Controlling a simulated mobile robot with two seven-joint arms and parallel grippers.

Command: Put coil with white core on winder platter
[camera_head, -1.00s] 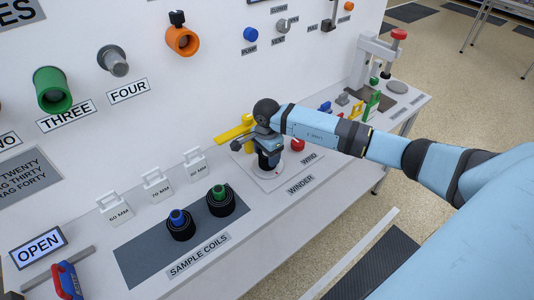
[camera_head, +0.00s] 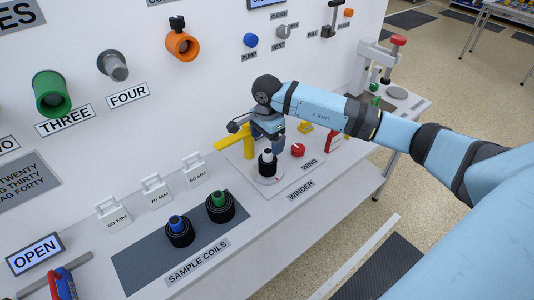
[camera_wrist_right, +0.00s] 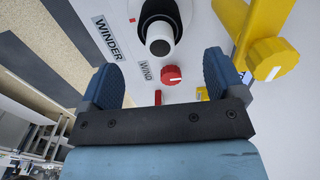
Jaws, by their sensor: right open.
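The coil with the white core (camera_head: 267,167) stands upright on the round winder platter (camera_head: 257,178). Its black winding and white core also show at the top of the right wrist view (camera_wrist_right: 160,38). My right gripper (camera_head: 268,138) is above and just behind the coil, apart from it. In the right wrist view its two blue fingers (camera_wrist_right: 165,75) are spread wide with nothing between them. The coil lies beyond the fingertips there. My left gripper is not in view.
Coils with blue (camera_head: 177,222) and green (camera_head: 219,198) cores stand on the grey sample mat (camera_head: 136,265). A red WIND knob (camera_head: 297,150) and a yellow arm (camera_head: 232,138) flank the platter. The wall with pipes rises close behind.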

